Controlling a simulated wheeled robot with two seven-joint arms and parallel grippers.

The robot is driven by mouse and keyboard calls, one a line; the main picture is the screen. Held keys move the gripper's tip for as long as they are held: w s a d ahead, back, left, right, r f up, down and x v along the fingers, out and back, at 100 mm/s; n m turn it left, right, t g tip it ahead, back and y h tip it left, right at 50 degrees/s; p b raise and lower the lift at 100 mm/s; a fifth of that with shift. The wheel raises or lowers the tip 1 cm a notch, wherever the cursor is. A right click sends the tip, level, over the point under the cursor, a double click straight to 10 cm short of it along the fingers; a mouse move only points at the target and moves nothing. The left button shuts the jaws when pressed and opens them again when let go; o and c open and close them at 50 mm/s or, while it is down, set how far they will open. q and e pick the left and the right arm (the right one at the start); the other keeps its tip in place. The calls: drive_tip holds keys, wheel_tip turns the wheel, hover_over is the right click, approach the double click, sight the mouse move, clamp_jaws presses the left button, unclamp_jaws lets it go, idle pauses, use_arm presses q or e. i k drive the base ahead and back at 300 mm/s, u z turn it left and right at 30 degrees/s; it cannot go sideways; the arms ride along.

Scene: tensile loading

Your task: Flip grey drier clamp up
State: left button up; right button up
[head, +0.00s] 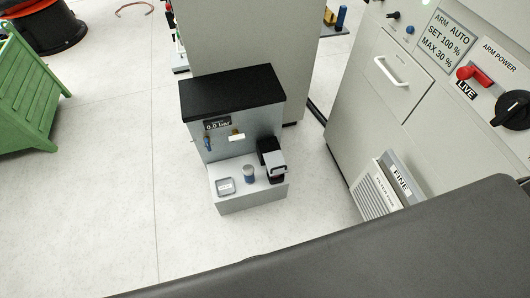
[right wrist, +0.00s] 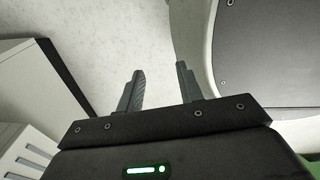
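A grey box unit (head: 231,130) with a black top and a "0.0 bar" display stands on the floor in the middle of the head view. On the right of its front ledge is a small black block with a light grey part (head: 278,169), which may be the grey drier clamp; its exact pose is too small to tell. A small blue-grey cylinder (head: 249,174) and a grey square piece (head: 226,186) sit beside it on the ledge. My right gripper (right wrist: 160,71) is open and empty in the right wrist view, over floor. My left gripper is not in view.
A large grey cabinet (head: 365,105) with a handle, red switch and black knob stands at the right. A "FINE" filter panel (head: 399,174) leans at its foot. A green slatted crate (head: 28,95) is at the left. Floor (head: 120,180) left of the unit is clear.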

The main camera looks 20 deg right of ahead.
sight(275, 162)
drive_tip(key=z, duration=1.6)
drive_tip(key=k, duration=1)
drive_tip(key=u, duration=1.55)
drive_tip(key=i, duration=0.5)
drive_tip(key=u, duration=0.1)
